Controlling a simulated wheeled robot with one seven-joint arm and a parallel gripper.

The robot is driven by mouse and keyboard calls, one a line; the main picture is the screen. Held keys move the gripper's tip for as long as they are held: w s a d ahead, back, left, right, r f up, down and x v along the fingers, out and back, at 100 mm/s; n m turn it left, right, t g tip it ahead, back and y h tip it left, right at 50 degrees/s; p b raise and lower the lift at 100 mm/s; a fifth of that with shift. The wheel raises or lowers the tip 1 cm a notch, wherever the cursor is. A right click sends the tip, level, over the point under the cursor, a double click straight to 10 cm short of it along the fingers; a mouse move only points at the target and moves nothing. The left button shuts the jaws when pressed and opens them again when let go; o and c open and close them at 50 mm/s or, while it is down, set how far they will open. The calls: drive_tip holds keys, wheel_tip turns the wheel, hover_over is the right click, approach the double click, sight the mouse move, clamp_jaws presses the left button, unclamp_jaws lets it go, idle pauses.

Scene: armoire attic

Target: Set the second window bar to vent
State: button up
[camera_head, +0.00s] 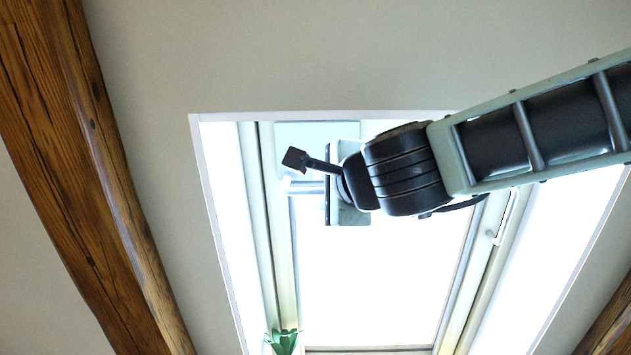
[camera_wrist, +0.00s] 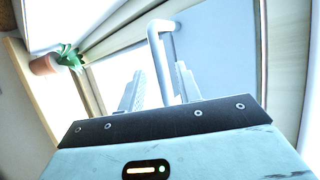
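A bright roof window (camera_head: 375,290) sits in the sloped ceiling in the head view. A pale blue panel (camera_head: 290,140) shows at its top; it also shows in the wrist view (camera_wrist: 222,60). A white bent bar (camera_wrist: 163,60) stands out by this panel in the wrist view. My gripper (camera_wrist: 158,75) has its two fingers apart, with the bar running down between them; I cannot tell whether either finger touches it. In the head view my gripper (camera_head: 288,186) points left at the window's upper left, and my arm hides part of the top.
A white handle (camera_head: 506,218) is on the window's right frame. A green plant (camera_head: 283,341) is at the lower left; its pot (camera_wrist: 44,64) shows in the wrist view. Wooden beams (camera_head: 85,170) run along the left. The middle of the window is clear.

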sight(317, 191)
drive_tip(key=shift+p+x, duration=0.4)
drive_tip(key=shift+x, duration=1.55)
